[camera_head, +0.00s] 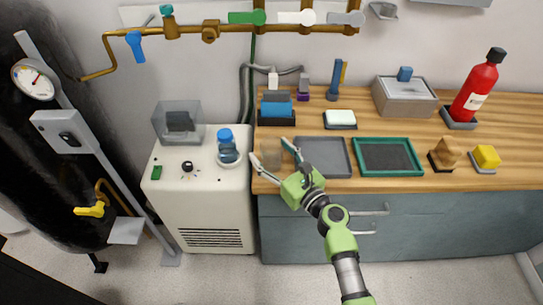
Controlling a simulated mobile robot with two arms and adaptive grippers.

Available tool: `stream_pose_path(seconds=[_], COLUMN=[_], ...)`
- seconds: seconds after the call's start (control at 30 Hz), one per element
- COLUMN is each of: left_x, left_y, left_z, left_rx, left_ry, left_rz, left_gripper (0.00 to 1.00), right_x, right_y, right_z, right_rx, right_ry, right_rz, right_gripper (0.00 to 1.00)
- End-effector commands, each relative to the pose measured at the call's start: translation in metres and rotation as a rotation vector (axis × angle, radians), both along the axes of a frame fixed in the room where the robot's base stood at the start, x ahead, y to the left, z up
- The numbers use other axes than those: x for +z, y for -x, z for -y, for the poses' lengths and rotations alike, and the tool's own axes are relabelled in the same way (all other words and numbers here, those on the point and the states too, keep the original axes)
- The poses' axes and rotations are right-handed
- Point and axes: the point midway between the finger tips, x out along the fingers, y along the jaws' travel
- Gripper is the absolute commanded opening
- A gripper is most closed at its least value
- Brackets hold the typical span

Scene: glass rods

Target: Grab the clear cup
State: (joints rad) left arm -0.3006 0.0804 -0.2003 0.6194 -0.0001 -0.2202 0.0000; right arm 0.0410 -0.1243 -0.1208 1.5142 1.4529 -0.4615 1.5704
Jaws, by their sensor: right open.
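The clear cup (271,151) looks see-through and brownish against the wood. It stands at the left end of the wooden counter, beside a grey tray. I cannot tell whether either finger touches the cup. My left gripper does not show.
The grey tray (342,173) and a green-rimmed tray (417,171) lie to the right on the counter (354,123). A white machine (206,209) with a blue-capped bottle (228,152) stands left. A blue rack (276,117) is behind the cup. A red bottle (475,87) stands far right.

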Motion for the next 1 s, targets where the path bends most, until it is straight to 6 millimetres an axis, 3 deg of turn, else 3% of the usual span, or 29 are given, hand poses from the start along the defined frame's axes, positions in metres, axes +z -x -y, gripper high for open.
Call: stream_pose_path(seconds=[0.23, 0.4, 0.77, 1.0], left_x=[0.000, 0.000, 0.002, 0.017], left_y=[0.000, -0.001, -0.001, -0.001], left_z=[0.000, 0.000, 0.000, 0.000], left_rx=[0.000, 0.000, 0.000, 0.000], left_ry=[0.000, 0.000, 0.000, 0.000], left_rz=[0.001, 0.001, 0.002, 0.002], left_gripper=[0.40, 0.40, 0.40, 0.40], right_x=[-0.001, -0.001, 0.003, 0.032], right_y=[-0.001, -0.001, -0.001, -0.001], right_z=[-0.001, -0.001, -0.001, -0.001], right_rx=[0.000, 0.000, 0.000, 0.000], right_ry=[0.001, 0.001, 0.001, 0.001], right_rz=[-0.001, -0.001, 0.001, 0.004], right_gripper=[0.62, 0.22, 0.22, 0.22])
